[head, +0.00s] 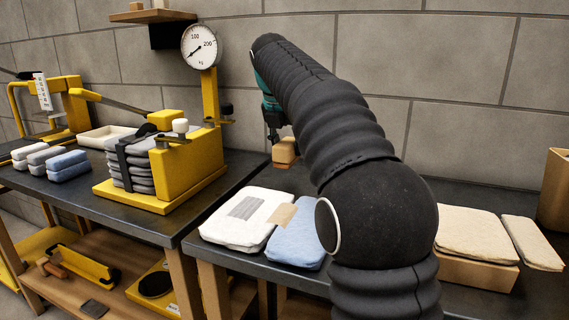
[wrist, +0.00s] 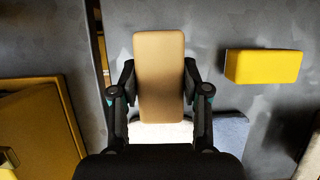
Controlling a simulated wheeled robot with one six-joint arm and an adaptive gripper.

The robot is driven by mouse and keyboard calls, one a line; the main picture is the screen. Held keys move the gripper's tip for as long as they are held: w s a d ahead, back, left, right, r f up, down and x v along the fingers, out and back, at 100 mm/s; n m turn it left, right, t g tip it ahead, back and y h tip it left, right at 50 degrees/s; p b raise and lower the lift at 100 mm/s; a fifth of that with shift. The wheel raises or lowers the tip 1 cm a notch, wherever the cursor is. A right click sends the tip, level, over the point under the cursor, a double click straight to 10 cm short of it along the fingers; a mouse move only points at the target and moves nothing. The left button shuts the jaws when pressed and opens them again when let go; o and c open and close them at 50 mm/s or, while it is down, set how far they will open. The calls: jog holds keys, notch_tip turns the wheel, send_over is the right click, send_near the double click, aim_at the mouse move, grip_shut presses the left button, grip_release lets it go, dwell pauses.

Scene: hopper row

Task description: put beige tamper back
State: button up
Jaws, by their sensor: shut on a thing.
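The beige tamper (head: 286,150) is a small block with a flat top, held in the air above the right-hand table in the head view. In the wrist view the beige tamper (wrist: 159,75) shows as a long rounded rectangle between the two fingers. My gripper (wrist: 158,84) is shut on it, with a finger at each side. In the head view my gripper (head: 274,130) is partly hidden by my dark arm. The tamper is apart from the white bag (head: 243,218) and blue bag (head: 297,243), which lie nearer the table's front edge.
A yellow press (head: 188,165) with a dial gauge (head: 200,46) stands on the left table. A yellow block (wrist: 263,66) lies right of the tamper in the wrist view. Beige bags (head: 474,232) lie at right. A wall shelf (head: 152,16) is at upper left.

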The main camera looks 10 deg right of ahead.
aim_at(284, 161)
jog(key=shift+w+a+f, duration=0.3)
jog(key=shift+a+f, duration=0.05)
jog(key=shift+f, duration=0.05)
jog(key=shift+f+b, duration=0.75)
jog(key=shift+f, duration=1.1)
jog(key=o, duration=1.3)
jog(key=shift+f, duration=0.1)
jog(key=p+v, duration=0.3)
jog(key=v, duration=0.9)
